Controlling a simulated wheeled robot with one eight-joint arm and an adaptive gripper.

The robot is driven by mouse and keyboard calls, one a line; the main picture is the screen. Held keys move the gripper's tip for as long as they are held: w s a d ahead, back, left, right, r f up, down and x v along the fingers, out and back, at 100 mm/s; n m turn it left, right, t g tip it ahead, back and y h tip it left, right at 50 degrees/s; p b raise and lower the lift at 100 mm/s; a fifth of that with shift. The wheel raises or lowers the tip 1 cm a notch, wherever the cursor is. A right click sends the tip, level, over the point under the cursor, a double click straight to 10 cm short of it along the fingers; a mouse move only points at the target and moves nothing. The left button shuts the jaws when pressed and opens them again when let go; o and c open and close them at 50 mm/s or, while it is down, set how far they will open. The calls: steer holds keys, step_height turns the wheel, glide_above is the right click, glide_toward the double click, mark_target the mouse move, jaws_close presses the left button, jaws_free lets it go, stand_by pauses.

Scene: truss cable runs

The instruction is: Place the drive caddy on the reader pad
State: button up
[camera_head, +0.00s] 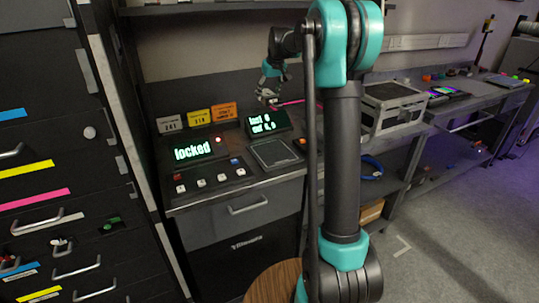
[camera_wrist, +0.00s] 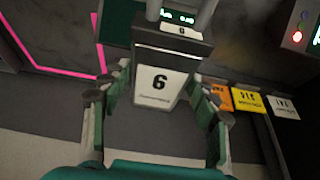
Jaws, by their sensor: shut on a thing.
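The drive caddy (camera_wrist: 158,85) is a dark block with a white label marked 6, and it fills the middle of the wrist view. My gripper (camera_wrist: 160,100) is shut on it, with a green-padded finger on each side. In the head view my gripper (camera_head: 270,84) is above the back of the console, and the caddy is hard to make out there. The reader pad appears to be the grey square plate (camera_head: 273,153) on the console top, bare, in front of the small screen. My gripper is above and behind it, apart from it.
A screen reading "locked" (camera_head: 193,151) and a smaller green-text screen (camera_head: 268,122) stand on the console. Orange, yellow and white label cards (camera_head: 197,118) stand behind. Several buttons line the front. A grey case (camera_head: 390,108) is to the right. Drawers (camera_head: 60,150) stand left.

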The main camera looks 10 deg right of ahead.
step_height(320, 180, up, 4)
glide_above(271, 149)
steer(key=s, duration=0.2)
steer(key=f, duration=1.9)
steer(key=shift+w+d+f, duration=0.15)
steer(key=shift+d+f, duration=0.05)
steer(key=shift+f, duration=0.1)
steer(key=o, duration=1.4)
steer(key=shift+f, duration=0.1)
steer(key=shift+o, duration=0.2)
